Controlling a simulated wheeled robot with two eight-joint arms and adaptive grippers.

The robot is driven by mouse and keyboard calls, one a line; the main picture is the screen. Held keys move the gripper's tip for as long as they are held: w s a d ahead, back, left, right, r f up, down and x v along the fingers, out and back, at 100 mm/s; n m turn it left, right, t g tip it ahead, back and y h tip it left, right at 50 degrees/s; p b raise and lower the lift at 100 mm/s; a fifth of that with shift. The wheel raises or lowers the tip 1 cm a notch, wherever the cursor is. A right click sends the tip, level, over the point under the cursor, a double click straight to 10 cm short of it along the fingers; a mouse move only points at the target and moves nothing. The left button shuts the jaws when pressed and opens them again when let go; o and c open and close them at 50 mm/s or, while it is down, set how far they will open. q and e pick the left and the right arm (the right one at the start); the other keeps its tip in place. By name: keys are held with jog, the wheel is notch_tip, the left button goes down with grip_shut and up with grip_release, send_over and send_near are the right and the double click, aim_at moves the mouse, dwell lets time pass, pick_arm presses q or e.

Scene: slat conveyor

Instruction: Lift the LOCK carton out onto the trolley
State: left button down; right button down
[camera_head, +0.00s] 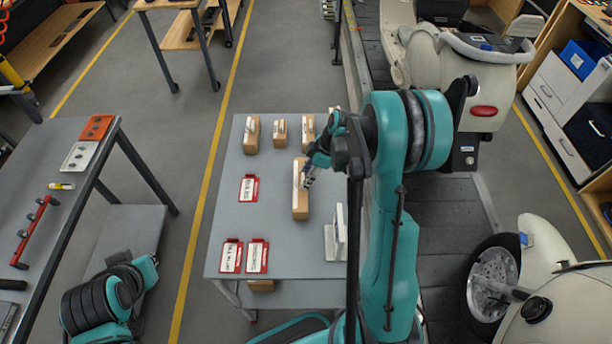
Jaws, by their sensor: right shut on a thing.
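My right gripper (308,181) is shut on a brown carton (300,205) with a pale strip on its upper face. This carton is over the middle of the grey table (275,210), and I cannot tell whether its base touches the top. More brown cartons, among them a left one (251,137), a middle one (281,134) and a right one (308,128), stand in a row at the far end. No LOCK label is readable. I cannot tell which surface is the trolley. My left arm shows at the lower left, but its gripper is not visible.
Red-framed label cards (249,188) lie on the table's left and near parts. A white upright object (338,235) stands at its right edge. A conveyor (440,220) carrying cream scooters (465,70) runs along the right. A workbench (60,150) stands left, with open floor between.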

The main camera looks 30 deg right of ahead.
jog(key=shift+f, duration=0.1)
jog(key=shift+f+b, duration=0.4)
jog(key=shift+b, duration=0.2)
jog(key=c, duration=0.8)
grip_release()
jog(key=v, duration=1.2)
jog(key=shift+r, duration=0.1)
jog(key=shift+a, duration=0.1)
